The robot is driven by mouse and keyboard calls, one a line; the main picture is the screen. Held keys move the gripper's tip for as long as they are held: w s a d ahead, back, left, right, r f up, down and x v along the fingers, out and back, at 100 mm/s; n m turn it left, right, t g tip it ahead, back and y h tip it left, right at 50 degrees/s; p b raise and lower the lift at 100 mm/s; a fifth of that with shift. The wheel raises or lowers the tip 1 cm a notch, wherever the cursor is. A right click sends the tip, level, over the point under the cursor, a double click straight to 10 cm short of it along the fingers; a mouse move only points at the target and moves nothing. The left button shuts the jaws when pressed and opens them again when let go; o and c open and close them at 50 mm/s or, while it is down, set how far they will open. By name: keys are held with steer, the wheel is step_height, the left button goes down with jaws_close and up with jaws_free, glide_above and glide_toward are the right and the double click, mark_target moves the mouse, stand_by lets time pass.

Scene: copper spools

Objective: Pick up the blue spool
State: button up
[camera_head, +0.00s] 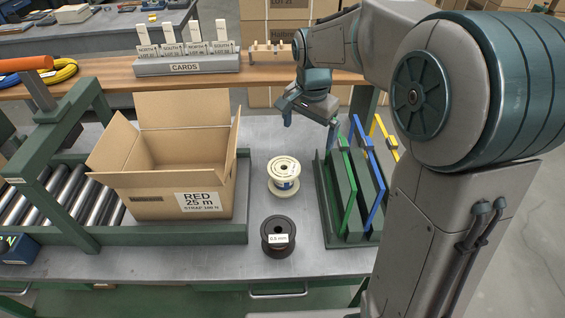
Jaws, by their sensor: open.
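A spool with cream flanges (284,167) stands upright on the grey bench, right of the cardboard box. A blue patch shows between its flanges; I cannot tell whether it is winding or label. A black spool (278,238) with a white label reading about "0.8 mm" and dark copper-brown winding stands upright nearer the front edge. No other blue spool is in view. My gripper (309,131) is open and empty, above and behind the cream spool and slightly right of it, apart from it. Its fingers are spread and point down.
An open cardboard box (150,206) marked "RED 25 m" stands on the left by a roller conveyor (62,200). A rack (331,215) with green, blue and yellow dividers stands on the right. A card holder (187,64) sits on the rear shelf. The bench around the spools is clear.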

steer(key=w+a+f+m+g+b, duration=0.1)
steer(key=w+a+f+m, duration=0.35)
steer(key=w+f, duration=0.45)
glide_above(284, 167)
step_height(284, 167, down, 8)
steer(key=shift+w+d+f+p, duration=0.1)
steer(key=shift+w+p, duration=0.05)
steer(key=shift+p, duration=0.25)
steer(key=shift+f+p, duration=0.85)
steer(key=shift+f, duration=2)
steer(key=c, duration=0.9)
